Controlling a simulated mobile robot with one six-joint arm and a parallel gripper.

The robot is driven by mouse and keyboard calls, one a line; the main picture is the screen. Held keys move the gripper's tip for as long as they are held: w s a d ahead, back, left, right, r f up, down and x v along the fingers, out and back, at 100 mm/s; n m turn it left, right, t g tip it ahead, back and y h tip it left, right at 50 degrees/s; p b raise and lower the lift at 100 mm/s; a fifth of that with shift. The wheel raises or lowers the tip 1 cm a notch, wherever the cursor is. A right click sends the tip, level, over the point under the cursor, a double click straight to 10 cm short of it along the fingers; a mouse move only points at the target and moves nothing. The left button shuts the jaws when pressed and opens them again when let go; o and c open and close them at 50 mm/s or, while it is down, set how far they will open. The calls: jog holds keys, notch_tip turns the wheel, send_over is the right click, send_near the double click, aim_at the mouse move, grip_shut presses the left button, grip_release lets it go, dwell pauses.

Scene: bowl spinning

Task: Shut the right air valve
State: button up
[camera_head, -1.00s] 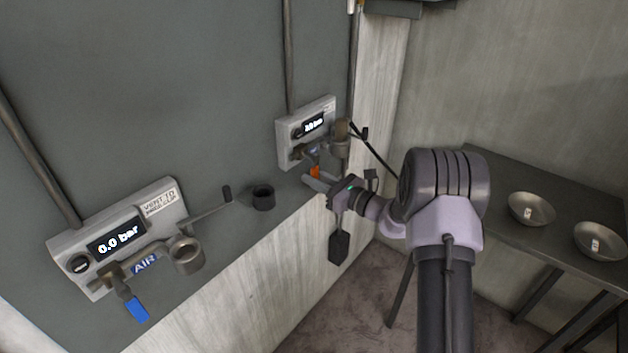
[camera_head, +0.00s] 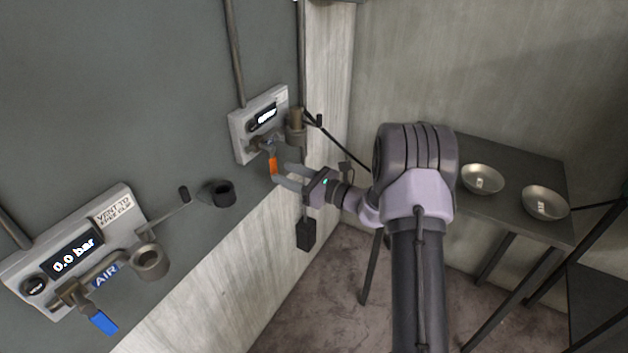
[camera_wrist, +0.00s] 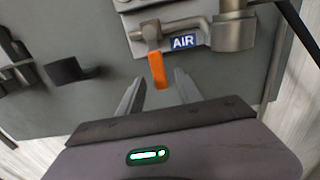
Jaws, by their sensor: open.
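The right air valve has an orange handle (camera_head: 273,166) below the right gauge panel (camera_head: 262,122). In the wrist view the orange handle (camera_wrist: 157,70) hangs down from its grey pipe, beside a blue AIR label (camera_wrist: 184,42). My gripper (camera_head: 277,176) is at the handle, with its fingers pointing left toward the wall. In the wrist view my gripper (camera_wrist: 157,88) is open, and the handle's lower end lies between the two fingertips. I cannot tell whether either finger touches it. The right gauge's reading is too blurred to read.
A left gauge panel (camera_head: 120,212) reads 0.0 bar and has a blue valve handle (camera_head: 103,322). A dark cup holder (camera_head: 222,193) sits on the wall between the panels. A dark table (camera_head: 500,160) with two metal bowls (camera_head: 483,179) (camera_head: 545,203) stands at right.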

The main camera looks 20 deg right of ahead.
jog(key=p+v, duration=0.2)
jog(key=v, duration=1)
jog(key=shift+s+d, duration=0.2)
jog(key=shift+s, duration=0.15)
jog(key=s+a+r+n+g, duration=0.6)
jog(key=s+a+n, duration=0.1)
jog(key=a, duration=0.3)
jog(key=s+a+r+n+g, duration=0.5)
jog(key=s+a+n, duration=0.15)
jog(key=a, duration=0.45)
jog(key=s+d+r+n+t+h, duration=0.1)
jog(key=s+n+h, duration=0.3)
jog(key=s, duration=0.3)
jog(key=s+d+r+n+t+h, duration=0.1)
jog(key=s+r+n+h, duration=0.1)
jog(key=s+n+h, duration=0.2)
jog(key=s+n, duration=0.2)
jog(key=s, duration=0.1)
jog(key=shift+s+r+n+h, duration=0.25)
jog(key=shift+s+n+h, duration=0.05)
jog(key=shift+s+n, duration=0.05)
